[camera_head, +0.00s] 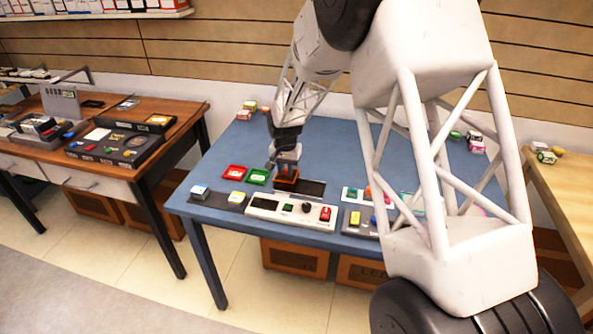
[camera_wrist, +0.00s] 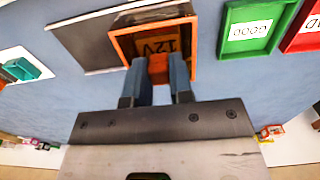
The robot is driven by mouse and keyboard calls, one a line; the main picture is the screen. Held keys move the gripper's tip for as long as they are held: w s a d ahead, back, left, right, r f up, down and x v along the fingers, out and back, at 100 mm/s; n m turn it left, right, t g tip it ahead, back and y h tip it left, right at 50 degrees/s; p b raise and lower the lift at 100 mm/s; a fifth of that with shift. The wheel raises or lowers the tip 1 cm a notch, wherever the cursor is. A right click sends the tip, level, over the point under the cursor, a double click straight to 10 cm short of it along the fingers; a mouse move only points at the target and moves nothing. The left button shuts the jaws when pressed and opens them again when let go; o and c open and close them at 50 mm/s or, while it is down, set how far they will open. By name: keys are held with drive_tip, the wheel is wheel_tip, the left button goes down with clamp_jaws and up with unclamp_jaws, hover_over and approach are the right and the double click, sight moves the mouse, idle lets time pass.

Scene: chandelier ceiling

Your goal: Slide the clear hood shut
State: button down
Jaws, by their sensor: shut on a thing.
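The clear hood (camera_wrist: 128,45) is a see-through panel in an orange frame, with 12V lettering visible through it. An orange block-like handle (camera_wrist: 159,69) rises at its near edge in the wrist view. My gripper (camera_wrist: 159,62) is shut on this handle, one finger on each side. In the head view the hood (camera_head: 287,183) sits at the left end of a dark plate (camera_head: 314,188), and my gripper (camera_head: 287,160) comes down on it from above. The plate lies bare to the right of the hood.
Green (camera_head: 257,177) and red (camera_head: 234,173) trays lie left of the hood. A white control panel (camera_head: 291,212) with a red switch stands in front. Small coloured parts lie to the right. Free blue table surface (camera_head: 232,150) lies behind the trays.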

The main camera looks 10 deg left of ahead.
drive_tip(key=shift+a, duration=0.25)
drive_tip(key=c, duration=1)
unclamp_jaws()
drive_tip(key=shift+r, duration=0.15)
drive_tip(key=shift+r, duration=3.8)
drive_tip(key=shift+r, duration=0.15)
wheel_tip(320, 180, up, 5)
drive_tip(key=shift+f, duration=0.15)
